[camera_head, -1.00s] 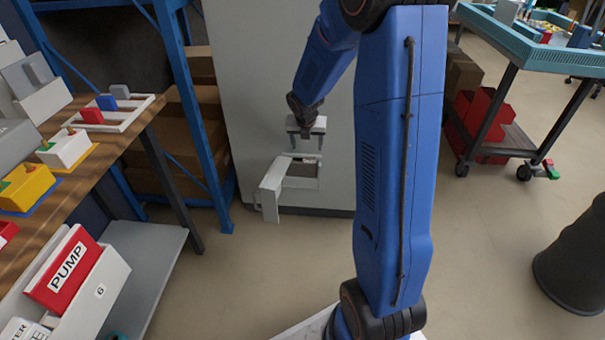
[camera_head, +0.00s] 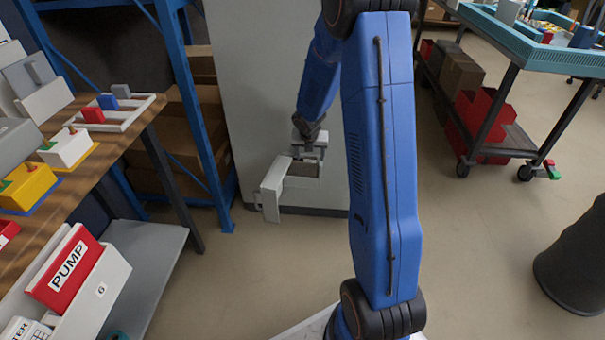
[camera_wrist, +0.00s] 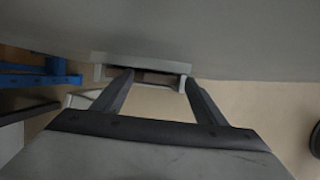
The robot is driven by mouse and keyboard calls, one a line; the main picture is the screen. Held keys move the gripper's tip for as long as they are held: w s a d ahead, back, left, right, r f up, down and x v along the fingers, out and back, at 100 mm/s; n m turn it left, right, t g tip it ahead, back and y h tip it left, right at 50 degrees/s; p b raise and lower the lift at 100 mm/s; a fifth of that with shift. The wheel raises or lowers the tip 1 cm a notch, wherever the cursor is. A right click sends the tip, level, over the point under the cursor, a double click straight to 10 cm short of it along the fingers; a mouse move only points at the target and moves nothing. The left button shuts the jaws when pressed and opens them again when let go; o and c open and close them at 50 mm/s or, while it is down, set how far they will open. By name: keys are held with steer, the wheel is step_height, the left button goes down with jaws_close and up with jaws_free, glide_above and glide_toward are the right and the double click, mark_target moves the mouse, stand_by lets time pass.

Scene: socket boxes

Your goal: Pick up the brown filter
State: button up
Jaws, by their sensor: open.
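A light grey open box (camera_head: 303,184) sticks out from the front of the tall grey cabinet, with its flap (camera_head: 270,190) swung out to the left. A dull brown surface, which looks like the brown filter (camera_head: 301,170), shows inside the box. In the wrist view the filter (camera_wrist: 155,78) is a narrow brown strip in the box mouth, partly hidden by the box's edges.
The tall grey cabinet (camera_head: 270,80) stands right behind the box. A blue shelf rack (camera_head: 200,110) with cartons is to the left, beside a wooden bench (camera_head: 115,150) with coloured parts. A cart (camera_head: 490,120) stands at the right. The floor between is clear.

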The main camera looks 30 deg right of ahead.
steer(key=c, duration=1.1)
steer(key=shift+r, duration=0.1)
step_height(320, 180, up, 18)
steer(key=s+d, duration=0.4)
steer(key=s, duration=0.4)
steer(key=s+d, duration=0.4)
steer(key=s, duration=0.3)
steer(key=shift+s+d, duration=0.3)
steer(key=shift+s, duration=0.1)
steer(key=shift+w+f, duration=0.1)
steer(key=shift+f, duration=0.1)
